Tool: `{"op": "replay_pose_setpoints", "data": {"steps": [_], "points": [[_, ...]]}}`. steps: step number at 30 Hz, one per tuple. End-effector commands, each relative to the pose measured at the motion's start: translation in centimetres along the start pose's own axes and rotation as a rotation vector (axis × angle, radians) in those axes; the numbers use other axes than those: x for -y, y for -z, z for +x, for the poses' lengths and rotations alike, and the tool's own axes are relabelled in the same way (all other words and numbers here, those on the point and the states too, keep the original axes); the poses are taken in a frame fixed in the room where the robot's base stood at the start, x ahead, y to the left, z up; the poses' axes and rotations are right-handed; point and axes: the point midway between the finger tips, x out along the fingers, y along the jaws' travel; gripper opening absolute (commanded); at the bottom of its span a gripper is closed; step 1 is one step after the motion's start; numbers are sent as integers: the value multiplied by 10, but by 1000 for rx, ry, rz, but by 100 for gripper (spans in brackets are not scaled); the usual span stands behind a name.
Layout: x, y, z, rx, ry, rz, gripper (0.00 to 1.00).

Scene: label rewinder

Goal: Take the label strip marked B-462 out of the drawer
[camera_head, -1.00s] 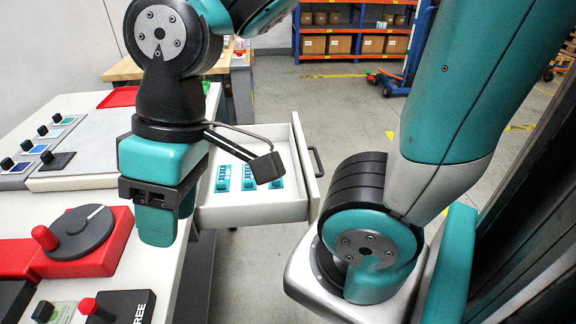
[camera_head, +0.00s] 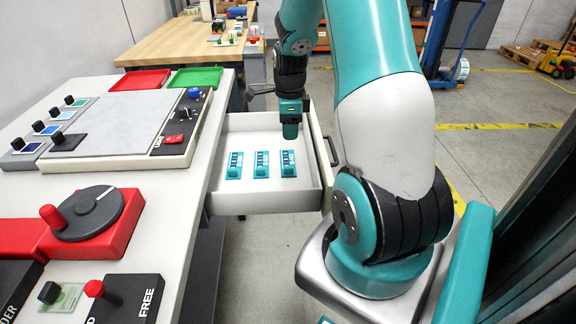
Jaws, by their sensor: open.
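The drawer (camera_head: 262,203) is pulled out to the right of the white bench. Three teal label strips with dark and white markings lie side by side on its floor: a left strip (camera_head: 235,166), a middle strip (camera_head: 261,165) and a right strip (camera_head: 287,164). Their markings are too small to read, so I cannot tell which is B-462. My gripper (camera_head: 290,128) points down above the back right part of the drawer, just beyond the right strip in the picture. It is open and apart from the strips, with nothing visible in it.
The drawer's handle (camera_head: 331,151) is on its right side. On the bench are a red tray (camera_head: 140,80), a green tray (camera_head: 195,77), a grey control panel (camera_head: 120,125) and a red unit with a dark dial (camera_head: 88,213). A wooden table (camera_head: 180,42) stands behind.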

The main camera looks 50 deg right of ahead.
Motion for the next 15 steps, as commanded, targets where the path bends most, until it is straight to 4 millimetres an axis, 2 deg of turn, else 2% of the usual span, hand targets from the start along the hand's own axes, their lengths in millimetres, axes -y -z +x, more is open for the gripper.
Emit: {"op": "replay_pose_setpoints", "data": {"steps": [3,9,15], "points": [[-2,0,30,-1,-8,-2,44],[-1,0,69,0,-5,-4,44],[0,-1,85,1,-1,-5,44]]}}
